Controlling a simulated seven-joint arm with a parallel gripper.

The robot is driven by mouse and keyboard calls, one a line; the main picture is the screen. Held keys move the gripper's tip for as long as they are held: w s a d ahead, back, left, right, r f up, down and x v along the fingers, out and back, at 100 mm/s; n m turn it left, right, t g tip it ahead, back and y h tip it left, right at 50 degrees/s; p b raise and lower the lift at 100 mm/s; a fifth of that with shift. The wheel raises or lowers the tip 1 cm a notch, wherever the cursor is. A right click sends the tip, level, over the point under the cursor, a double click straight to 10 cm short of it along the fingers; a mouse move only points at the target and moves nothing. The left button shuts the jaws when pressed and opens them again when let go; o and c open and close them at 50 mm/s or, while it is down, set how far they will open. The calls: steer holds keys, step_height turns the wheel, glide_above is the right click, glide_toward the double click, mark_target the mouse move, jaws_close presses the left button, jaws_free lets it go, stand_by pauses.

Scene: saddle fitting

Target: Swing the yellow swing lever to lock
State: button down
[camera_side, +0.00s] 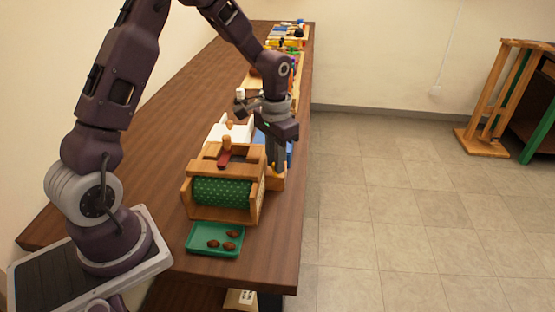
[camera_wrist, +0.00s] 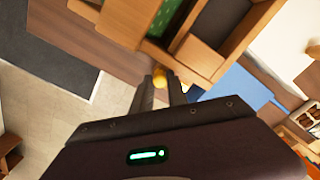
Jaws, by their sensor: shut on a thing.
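The yellow swing lever shows in the wrist view as a small rounded yellow end (camera_wrist: 183,76) between my fingertips, beside the wooden fixture (camera_wrist: 232,32). In the side view the fixture (camera_side: 224,214) is a wooden frame holding a green dotted roll (camera_side: 222,192), with a dark red piece (camera_side: 224,158) on top. My gripper (camera_side: 276,172) points down at the fixture's right side there, and its fingers hide the lever. In the wrist view my gripper (camera_wrist: 168,82) is shut on the lever's end. The rest of the lever is hidden, so I cannot tell its angle.
A green tray (camera_side: 200,249) with several brown pieces lies in front of the fixture. White and blue things (camera_side: 216,132) lie behind it. More items stand farther along the wooden table (camera_side: 180,110). The table's right edge is close to my gripper, with open floor beyond.

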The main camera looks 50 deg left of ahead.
stand_by(0.4)
steer(key=c, duration=1.3)
jaws_free()
